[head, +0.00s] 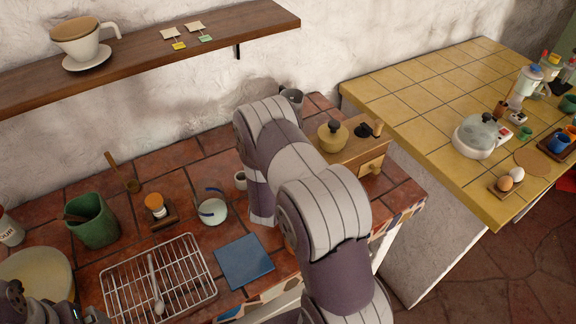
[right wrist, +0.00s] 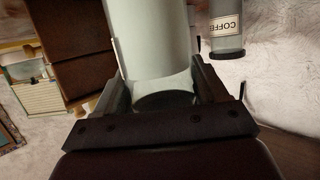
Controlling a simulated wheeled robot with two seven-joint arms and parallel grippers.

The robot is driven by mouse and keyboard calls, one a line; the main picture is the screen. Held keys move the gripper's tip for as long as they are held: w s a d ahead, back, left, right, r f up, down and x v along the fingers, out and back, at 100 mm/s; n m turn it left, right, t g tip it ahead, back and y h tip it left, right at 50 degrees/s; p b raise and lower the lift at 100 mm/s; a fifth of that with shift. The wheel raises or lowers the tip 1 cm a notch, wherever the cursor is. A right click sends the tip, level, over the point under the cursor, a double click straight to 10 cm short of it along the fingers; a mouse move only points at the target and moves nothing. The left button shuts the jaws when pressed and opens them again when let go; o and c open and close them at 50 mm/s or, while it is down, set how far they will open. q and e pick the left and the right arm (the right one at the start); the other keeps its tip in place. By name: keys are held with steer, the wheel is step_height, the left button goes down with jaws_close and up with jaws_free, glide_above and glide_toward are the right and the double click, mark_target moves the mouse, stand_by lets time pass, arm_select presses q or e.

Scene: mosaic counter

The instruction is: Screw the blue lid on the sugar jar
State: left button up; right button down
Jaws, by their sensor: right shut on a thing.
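My right gripper (right wrist: 156,48) is shut on a pale, smooth cylinder (right wrist: 150,30), which lies between its two fingers in the right wrist view. No label shows on this side, so I cannot tell whether it is the sugar jar. In the head view my right arm reaches over the counter and hides this gripper and what it holds.
A jar labelled coffee (right wrist: 226,25) stands near the held cylinder. A wire rack (head: 185,292) with a spoon, a green pot (head: 93,222) and a round glass vessel (head: 211,208) are on the tiled counter. A wooden box (head: 362,148) is at the right end. A shelf (head: 150,52) overhangs the back.

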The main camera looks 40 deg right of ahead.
steer(key=shift+f, duration=0.5)
steer(key=shift+c, duration=2.4)
jaws_free()
steer(key=shift+f, duration=0.2)
steer(key=o, duration=0.4)
steer(key=shift+o, duration=0.2)
steer(key=shift+r, duration=0.1)
steer(key=shift+r, duration=0.25)
steer(key=b+v, duration=0.1)
steer(key=v, duration=1.1)
steer(key=shift+f+b, duration=0.15)
steer(key=shift+b, duration=0.2)
